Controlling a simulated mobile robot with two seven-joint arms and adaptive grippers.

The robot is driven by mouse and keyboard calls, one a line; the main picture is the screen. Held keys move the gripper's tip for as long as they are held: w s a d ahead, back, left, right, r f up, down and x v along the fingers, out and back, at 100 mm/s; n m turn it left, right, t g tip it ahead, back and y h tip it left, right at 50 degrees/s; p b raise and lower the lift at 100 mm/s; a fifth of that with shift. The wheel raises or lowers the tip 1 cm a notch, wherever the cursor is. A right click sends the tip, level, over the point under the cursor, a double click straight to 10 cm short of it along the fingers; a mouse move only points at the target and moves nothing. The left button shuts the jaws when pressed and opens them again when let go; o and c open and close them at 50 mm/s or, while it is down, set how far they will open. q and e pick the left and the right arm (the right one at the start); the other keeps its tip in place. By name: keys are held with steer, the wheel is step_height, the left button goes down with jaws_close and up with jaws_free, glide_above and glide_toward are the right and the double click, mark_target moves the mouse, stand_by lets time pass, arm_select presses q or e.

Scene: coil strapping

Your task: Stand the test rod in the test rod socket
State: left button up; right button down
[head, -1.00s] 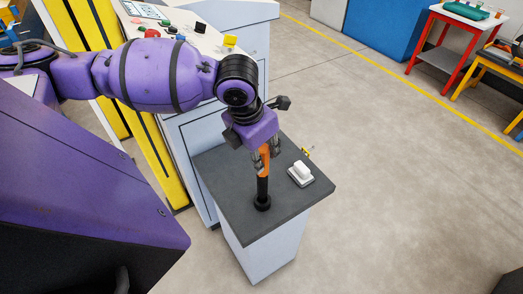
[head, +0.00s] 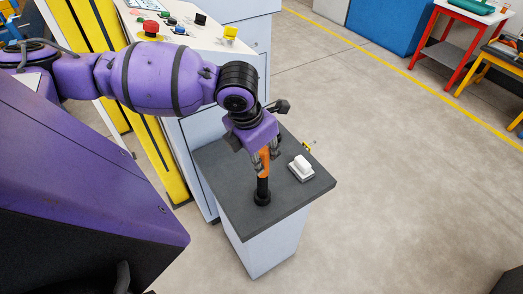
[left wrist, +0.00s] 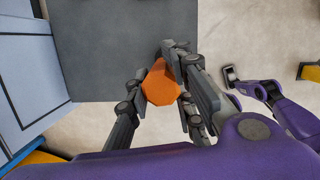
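The test rod has an orange grip (head: 264,163) above a black shaft (head: 263,186) and stands about upright. Its lower end is in the black ring-shaped test rod socket (head: 262,199) on the dark pedestal top. How deep it sits is hidden. My left gripper (head: 265,157) points down from above, its fingers closed on either side of the orange grip. In the left wrist view the grip's orange faceted top (left wrist: 160,84) lies between the fingers of the left gripper (left wrist: 158,82). Purple and grey parts of my other arm show at that view's right; its finger state is unclear.
A white block-like fixture (head: 301,169) sits on the pedestal top (head: 229,175), right of the socket. A pale console (head: 187,40) with buttons stands behind, beside yellow panels (head: 68,25). Open floor (head: 400,180) lies to the right.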

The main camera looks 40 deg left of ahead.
arm_select(q)
steer(key=o, duration=0.5)
steer(key=shift+r, duration=0.15)
steer(key=v, duration=1.1)
steer(key=shift+s+r, duration=0.15)
steer(key=shift+r, duration=0.25)
